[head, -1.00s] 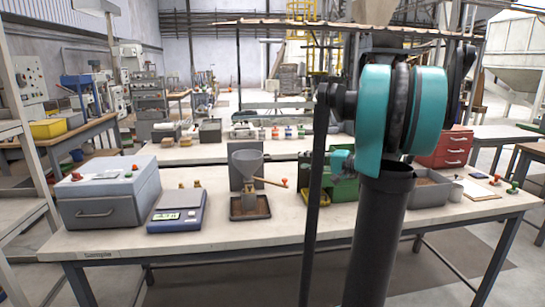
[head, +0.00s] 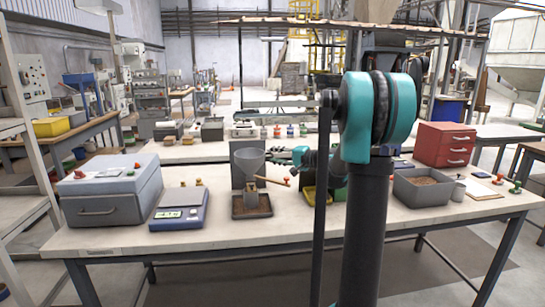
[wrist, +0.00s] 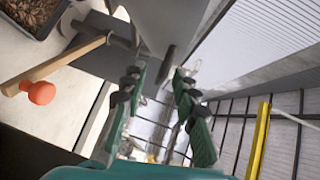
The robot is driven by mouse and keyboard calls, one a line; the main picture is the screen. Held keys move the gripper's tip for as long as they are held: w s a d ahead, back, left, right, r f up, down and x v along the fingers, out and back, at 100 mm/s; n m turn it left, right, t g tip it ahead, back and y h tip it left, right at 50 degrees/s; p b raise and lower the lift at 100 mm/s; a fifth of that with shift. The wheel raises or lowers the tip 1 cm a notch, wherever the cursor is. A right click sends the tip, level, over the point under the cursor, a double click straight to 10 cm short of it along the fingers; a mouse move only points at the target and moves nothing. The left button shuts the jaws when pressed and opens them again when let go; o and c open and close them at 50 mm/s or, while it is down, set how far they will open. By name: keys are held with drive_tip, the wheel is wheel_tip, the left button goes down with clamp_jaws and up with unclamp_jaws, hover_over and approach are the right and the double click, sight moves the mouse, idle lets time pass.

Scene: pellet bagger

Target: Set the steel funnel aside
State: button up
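The grey steel funnel (head: 247,163) stands upright in front of a grey back plate, left of the table's middle, above a dark pellet tray (head: 251,206). A wooden handle with an orange-red knob (head: 287,182) sticks out to its right. My gripper (wrist: 160,85) is open and empty in the wrist view, with its two green fingers apart. It reaches in from the right of the funnel in the head view, close to it. A large grey surface (wrist: 168,22) lies beyond the fingertips; I cannot tell whether it is the funnel or the plate.
A blue scale (head: 180,210) and a grey lidded box (head: 110,190) stand at left. A grey pellet bin (head: 423,186) and red drawers (head: 444,145) stand at right. The front strip of the white table (head: 290,225) is clear. My arm hides part of the table.

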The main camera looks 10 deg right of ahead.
drive_tip(key=shift+w+a, duration=0.45)
clamp_jaws()
drive_tip(key=shift+s+f, duration=0.1)
